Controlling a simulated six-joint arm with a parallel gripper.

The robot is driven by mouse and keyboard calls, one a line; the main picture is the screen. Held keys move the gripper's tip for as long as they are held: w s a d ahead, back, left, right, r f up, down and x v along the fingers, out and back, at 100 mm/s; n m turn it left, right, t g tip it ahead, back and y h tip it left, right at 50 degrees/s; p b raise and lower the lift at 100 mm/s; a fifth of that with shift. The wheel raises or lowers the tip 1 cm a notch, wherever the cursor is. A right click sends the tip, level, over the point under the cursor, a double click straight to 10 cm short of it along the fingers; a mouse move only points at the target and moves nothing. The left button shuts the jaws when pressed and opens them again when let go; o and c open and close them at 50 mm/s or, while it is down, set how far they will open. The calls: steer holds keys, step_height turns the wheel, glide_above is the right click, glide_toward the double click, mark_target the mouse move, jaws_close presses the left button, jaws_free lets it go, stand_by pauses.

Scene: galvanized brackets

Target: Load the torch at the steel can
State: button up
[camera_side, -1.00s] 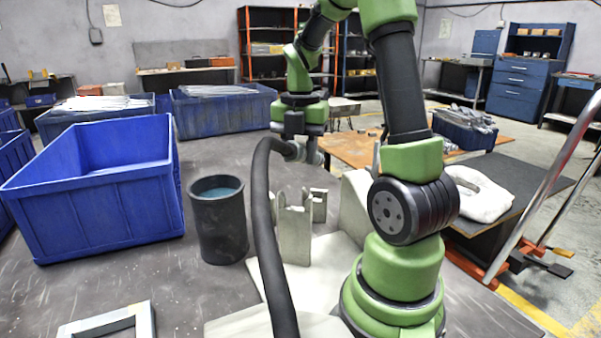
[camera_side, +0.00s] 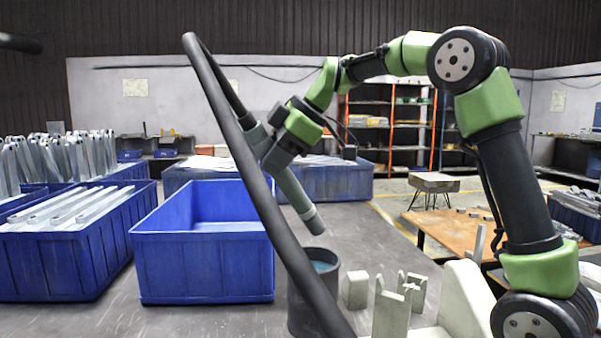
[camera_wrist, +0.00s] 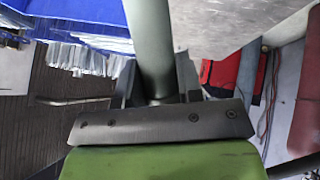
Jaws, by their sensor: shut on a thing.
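The torch (camera_side: 299,200) is a grey-green tube with a paler tip, tilted down to the right, with a thick black hose (camera_side: 245,160) arching from its upper end. My gripper (camera_side: 268,143) is shut on the torch's upper part, well above the table. In the wrist view the torch (camera_wrist: 150,45) runs away from my gripper (camera_wrist: 155,98); its tip is hard to make out there. The steel can (camera_side: 298,310) is dark, upright and open, with bluish contents. In the side view the torch tip appears above the can's rim, apart from it; the hose hides part of the can.
Pale notched blocks (camera_side: 391,312) stand right of the can. An empty blue bin (camera_side: 205,268) stands to its left, and another blue bin (camera_side: 60,262) holds metal bars. The hose crosses in front of the can. A wooden table (camera_side: 450,232) stands at right.

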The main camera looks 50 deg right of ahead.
mark_target(289, 185)
steer(key=shift+f, duration=2.9)
steer(key=shift+f, duration=1.2)
stand_by(0.9)
steer(key=shift+r, duration=3.5)
steer(key=s+d+m+h, duration=0.25)
steer(key=s+m, duration=0.25)
steer(key=s, duration=0.3)
steer(key=w+a+n, duration=0.1)
steer(key=w, duration=0.1)
steer(key=w+r+t, duration=0.1)
steer(key=w, duration=0.2)
steer(key=w+a+n+t, duration=0.1)
steer(key=w, duration=0.2)
steer(key=shift+a+r+n, duration=0.15)
steer(key=shift+a+n, duration=0.15)
steer(key=shift+a, duration=0.05)
steer(key=shift+f, duration=2.9)
